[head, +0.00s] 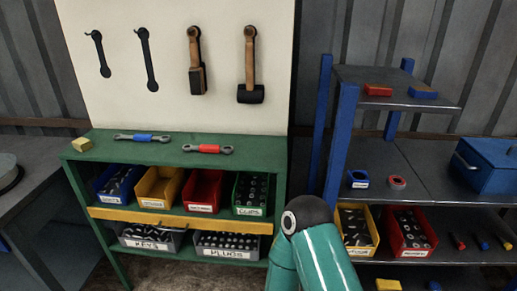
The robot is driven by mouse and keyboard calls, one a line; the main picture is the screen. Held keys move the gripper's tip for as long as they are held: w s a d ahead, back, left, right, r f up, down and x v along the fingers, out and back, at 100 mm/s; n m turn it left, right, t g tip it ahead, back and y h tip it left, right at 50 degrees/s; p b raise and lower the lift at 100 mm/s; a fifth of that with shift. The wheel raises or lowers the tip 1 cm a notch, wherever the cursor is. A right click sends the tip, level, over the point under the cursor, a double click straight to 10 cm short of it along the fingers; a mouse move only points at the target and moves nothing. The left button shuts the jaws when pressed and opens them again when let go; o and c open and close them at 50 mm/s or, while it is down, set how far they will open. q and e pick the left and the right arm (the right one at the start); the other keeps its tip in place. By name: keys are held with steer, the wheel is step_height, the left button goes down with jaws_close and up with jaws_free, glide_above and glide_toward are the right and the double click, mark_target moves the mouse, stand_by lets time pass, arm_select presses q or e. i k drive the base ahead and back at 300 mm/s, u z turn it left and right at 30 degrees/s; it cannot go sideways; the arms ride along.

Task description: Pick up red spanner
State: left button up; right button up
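The red spanner (208,149), grey at both ends with a red middle, lies flat on the green bench top, toward its right side. A similar blue spanner (142,137) lies to its left on the same top. A teal arm link of mine with a dark joint rises at the bottom, right of the green bench. No gripper shows in the head view, so I cannot see either one's fingers. Nothing touches or covers the red spanner.
The green bench (115,146) has a yellow block (81,144) at its left and labelled bins below. A white board (180,110) with hanging tools stands behind. A blue-posted shelf (343,130) with bins and a blue toolbox (485,165) stands right. The bench top around the spanners is clear.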

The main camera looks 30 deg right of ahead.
mark_target(202, 148)
steer(key=z, duration=0.3)
steer(key=i, duration=1)
steer(key=u, duration=0.05)
